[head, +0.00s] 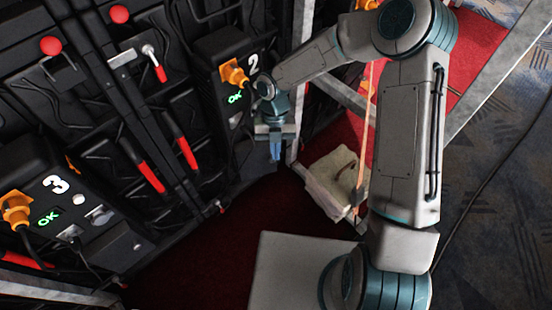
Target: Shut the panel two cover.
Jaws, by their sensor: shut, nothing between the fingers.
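Panel two (222,45) is a dark box marked with a white 2, on the black wall at the upper middle. An orange plug (234,74) sits in its face, and a green OK glows below. The right and lower part of the box is hidden behind my wrist, so I cannot make out its cover or tell whether that is open or shut. My gripper (275,156) is shut and empty, pointing down. It appears just right of and below the panel's face; I cannot tell whether it touches anything.
Panel three (55,205), with its own orange plug and green OK, is at the lower left. Red-handled levers (150,177) and red knobs (50,45) stand out from the wall. Metal frame posts (300,25) and a pale bundle (335,180) lie to the right.

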